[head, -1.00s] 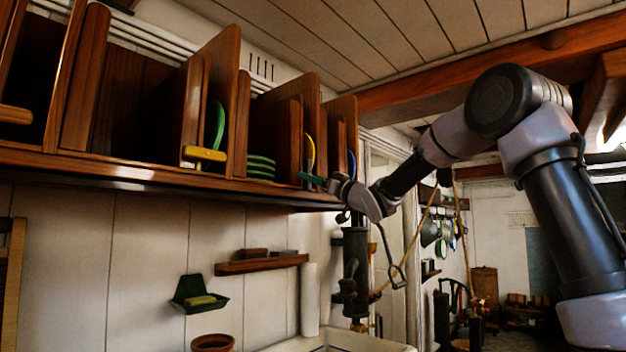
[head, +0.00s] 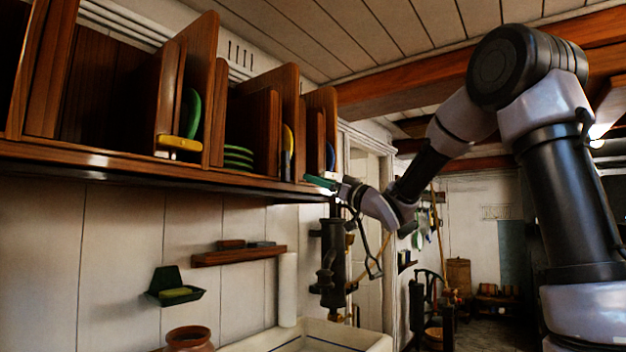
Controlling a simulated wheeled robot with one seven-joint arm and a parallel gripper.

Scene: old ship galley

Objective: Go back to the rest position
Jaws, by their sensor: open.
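My gripper (head: 322,184) is at the end of my arm, near the right end of the wooden plate rack (head: 130,160), in front of its lower edge. Its green-tipped fingers point left, and I see nothing held between them. The gap between the fingers is too small to make out. My arm comes in from the right side of the view and bends at a high elbow.
The rack holds stacked green plates (head: 238,157), an upright green plate (head: 191,113) and a yellow-edged plate (head: 287,139). Below are a small shelf (head: 240,257), a green soap holder (head: 176,287), a clay pot (head: 188,338), a sink (head: 345,335) and a dark pump (head: 333,262). Open floor lies at the right.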

